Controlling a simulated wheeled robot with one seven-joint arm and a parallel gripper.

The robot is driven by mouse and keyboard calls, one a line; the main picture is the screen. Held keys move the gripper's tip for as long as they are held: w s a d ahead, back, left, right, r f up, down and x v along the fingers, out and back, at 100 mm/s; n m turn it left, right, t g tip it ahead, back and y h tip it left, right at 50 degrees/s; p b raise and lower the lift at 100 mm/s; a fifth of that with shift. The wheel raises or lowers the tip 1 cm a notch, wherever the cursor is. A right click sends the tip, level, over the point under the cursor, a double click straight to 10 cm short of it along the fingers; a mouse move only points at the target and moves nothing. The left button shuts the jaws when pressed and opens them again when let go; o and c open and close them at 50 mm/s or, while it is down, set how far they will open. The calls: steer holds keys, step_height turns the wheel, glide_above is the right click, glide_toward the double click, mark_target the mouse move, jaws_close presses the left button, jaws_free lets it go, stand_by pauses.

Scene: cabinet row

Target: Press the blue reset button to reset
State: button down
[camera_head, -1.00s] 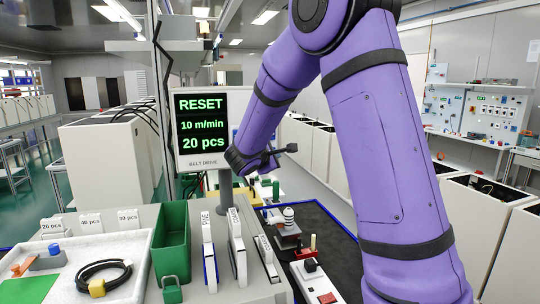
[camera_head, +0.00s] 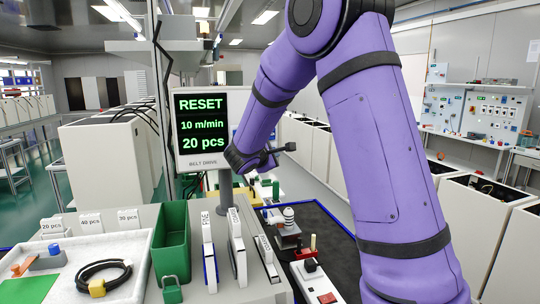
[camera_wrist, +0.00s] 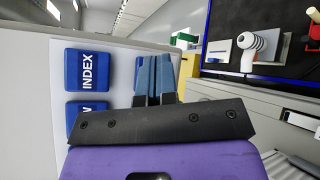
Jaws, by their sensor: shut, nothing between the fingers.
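In the wrist view my gripper (camera_wrist: 155,60) is shut and empty, with its two blue-grey fingers side by side. A blue button (camera_wrist: 138,66) shows only as a strip beside the fingers, which cover most of it; its label is hidden. I cannot tell whether the fingertips touch it. To the left is a blue button marked INDEX (camera_wrist: 87,70). Below that, another blue button (camera_wrist: 75,106) is partly hidden by my gripper body. No reset label is readable on any button. In the head view the display (camera_head: 202,125) reads RESET, 10 m/min, 20 pcs; my fingertips are not visible there.
A green bin (camera_head: 172,245) and upright white plates (camera_head: 237,248) stand below the display. A white tray (camera_head: 132,245) with a cable coil lies at left. A dark blue-edged mat (camera_head: 325,228) with small parts lies at right, near my arm.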

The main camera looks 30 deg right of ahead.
steer(key=shift+w, duration=0.25)
steer(key=shift+s, duration=0.15)
stand_by(0.5)
steer(key=shift+s+a, duration=0.15)
steer(key=shift+s, duration=0.5)
steer(key=shift+s+a, duration=0.25)
steer(key=shift+s, duration=0.55)
steer(key=shift+s+a, duration=0.2)
steer(key=shift+s, duration=0.6)
steer(key=shift+s+a, duration=0.25)
steer(key=shift+s, duration=0.55)
